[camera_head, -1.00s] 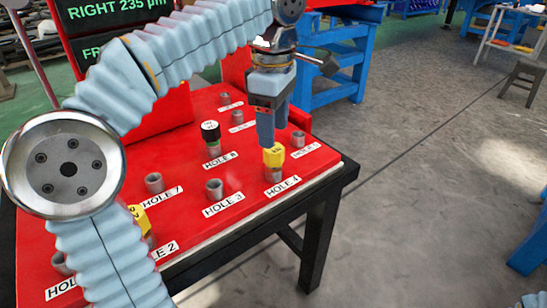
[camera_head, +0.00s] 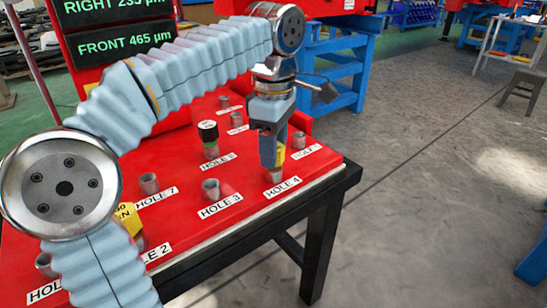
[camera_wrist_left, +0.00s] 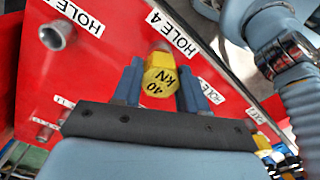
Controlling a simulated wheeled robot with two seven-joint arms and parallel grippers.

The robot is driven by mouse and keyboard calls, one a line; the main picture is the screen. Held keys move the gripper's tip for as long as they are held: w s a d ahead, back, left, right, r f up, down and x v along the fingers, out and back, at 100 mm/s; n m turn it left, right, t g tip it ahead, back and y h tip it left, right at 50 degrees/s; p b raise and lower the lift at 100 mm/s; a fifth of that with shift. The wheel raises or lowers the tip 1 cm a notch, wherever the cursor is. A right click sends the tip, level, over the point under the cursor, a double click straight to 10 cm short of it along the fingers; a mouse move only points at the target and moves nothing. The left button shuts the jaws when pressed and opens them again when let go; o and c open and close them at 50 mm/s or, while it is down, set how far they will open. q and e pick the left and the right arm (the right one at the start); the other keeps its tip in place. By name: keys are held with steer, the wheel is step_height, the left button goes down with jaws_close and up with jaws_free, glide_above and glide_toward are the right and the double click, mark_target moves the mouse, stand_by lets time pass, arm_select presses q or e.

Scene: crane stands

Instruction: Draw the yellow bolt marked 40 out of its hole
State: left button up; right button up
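The yellow bolt marked 40 kN (camera_wrist_left: 160,76) stands upright in the hole labelled HOLE 4 on the red plate (camera_head: 185,238). In the head view only a yellow sliver of this bolt (camera_head: 281,155) shows beside my finger. My left gripper (camera_head: 270,158) points down over it from above. In the left wrist view the blue fingers of my left gripper (camera_wrist_left: 160,88) straddle the bolt's head, one on each side. They look open, with little or no visible gap to the head. My right gripper is not in view.
Another yellow bolt (camera_head: 127,217) stands near HOLE 2, partly behind my left arm. A black-topped bolt (camera_head: 208,138) stands behind HOLE 3. Empty metal sleeves (camera_head: 211,190) stand up from the plate. A screen (camera_head: 118,38) reads FRONT 465 µm. Open floor lies to the right.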

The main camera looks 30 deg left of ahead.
arm_select(q)
steer(key=shift+c, duration=1.1)
steer(key=shift+r, duration=0.15)
step_height(320, 180, up, 3)
steer(key=p, duration=0.3)
steer(key=shift+r+p, duration=0.75)
steer(key=shift+r, duration=0.5)
